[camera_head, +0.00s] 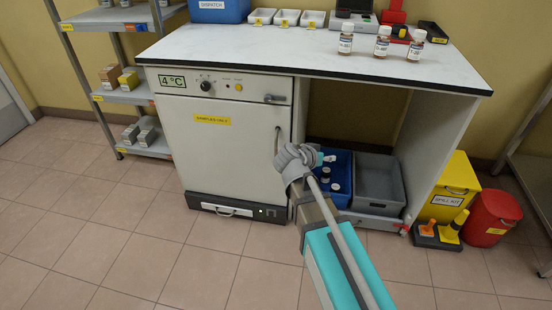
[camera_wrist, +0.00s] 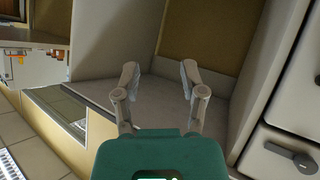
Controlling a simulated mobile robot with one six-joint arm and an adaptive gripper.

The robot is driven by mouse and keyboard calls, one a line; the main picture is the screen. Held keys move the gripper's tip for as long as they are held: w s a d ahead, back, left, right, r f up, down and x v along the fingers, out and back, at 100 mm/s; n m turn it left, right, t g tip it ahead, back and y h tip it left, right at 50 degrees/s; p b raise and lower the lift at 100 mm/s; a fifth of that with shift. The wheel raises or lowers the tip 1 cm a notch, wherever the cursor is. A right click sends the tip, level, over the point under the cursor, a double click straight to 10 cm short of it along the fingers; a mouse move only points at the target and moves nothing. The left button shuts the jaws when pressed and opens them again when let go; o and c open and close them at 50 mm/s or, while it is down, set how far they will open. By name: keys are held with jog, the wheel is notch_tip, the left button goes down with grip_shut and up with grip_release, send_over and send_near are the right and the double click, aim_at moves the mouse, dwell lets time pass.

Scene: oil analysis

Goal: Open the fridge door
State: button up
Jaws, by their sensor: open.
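The fridge (camera_head: 230,150) is a white under-counter unit marked 4 °C in the head view. Its door appears closed, with a yellow label on the front. A slim vertical door handle (camera_head: 277,141) is near the door's right edge.
A blue crate (camera_head: 345,163) with bottles and a grey crate (camera_head: 378,180) stand in the bay. Several small bottles stand on the worktop (camera_head: 290,47). A yellow bin (camera_head: 447,185) and a red bucket (camera_head: 490,218) are at right. Floor before the fridge is clear.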

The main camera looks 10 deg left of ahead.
jog(key=w+a+f+t+b, duration=0.1)
jog(key=a+f+t+b, duration=0.4)
jog(key=a+b, duration=0.4)
jog(key=n+t+y+b, duration=0.1)
jog(key=t+y+b, duration=0.25)
jog(key=b, duration=0.55)
send_near(276, 148)
jog(key=d+v, duration=0.1)
jog(key=v, duration=0.2)
jog(key=shift+s+a+r+g, duration=0.15)
jog(key=shift+a+g, duration=0.2)
jog(key=shift+a, duration=0.3)
jog(key=shift+w, duration=0.2)
jog(key=x, duration=1.3)
jog(key=shift+w, duration=0.3)
grip_shut()
